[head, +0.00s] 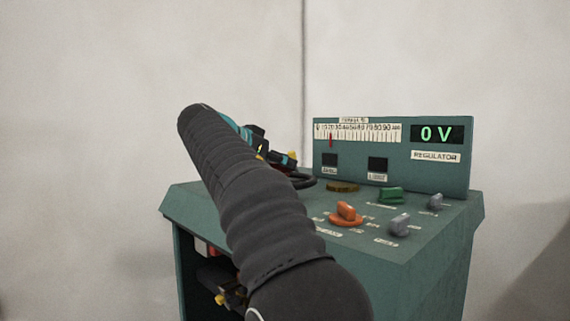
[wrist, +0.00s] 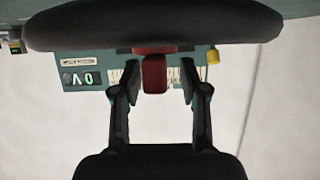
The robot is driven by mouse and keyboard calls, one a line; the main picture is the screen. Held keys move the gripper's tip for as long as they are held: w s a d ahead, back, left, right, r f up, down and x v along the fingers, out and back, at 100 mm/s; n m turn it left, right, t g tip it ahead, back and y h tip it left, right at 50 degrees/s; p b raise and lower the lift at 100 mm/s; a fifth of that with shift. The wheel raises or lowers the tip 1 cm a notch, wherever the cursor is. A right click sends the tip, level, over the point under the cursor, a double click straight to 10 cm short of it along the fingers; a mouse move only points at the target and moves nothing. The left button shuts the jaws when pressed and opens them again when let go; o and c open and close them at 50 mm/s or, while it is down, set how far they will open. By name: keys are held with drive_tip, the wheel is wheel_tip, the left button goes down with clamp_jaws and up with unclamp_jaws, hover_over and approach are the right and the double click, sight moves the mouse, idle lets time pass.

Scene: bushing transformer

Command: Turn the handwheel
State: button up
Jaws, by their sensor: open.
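The handwheel (head: 302,181) shows in the head view as a dark rim on top of the teal console, partly hidden behind my arm. In the wrist view its broad black rim (wrist: 90,28) crosses the top of the picture. A red grip (wrist: 154,75) stands out from the rim. My gripper (wrist: 158,72) is open, one finger on each side of the red grip, with gaps visible on both sides. In the head view my gripper (head: 276,159) is beside the handwheel, mostly hidden by my arm.
The console's upright panel (head: 466,160) carries a scale with a red pointer (head: 331,140) and a display (head: 437,134) reading 0 V. An orange knob (head: 346,213), a green knob (head: 391,195) and grey knobs (head: 400,225) stand on the top. Plain walls are behind.

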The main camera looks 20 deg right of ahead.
drive_tip(key=shift+d, duration=0.1)
clamp_jaws()
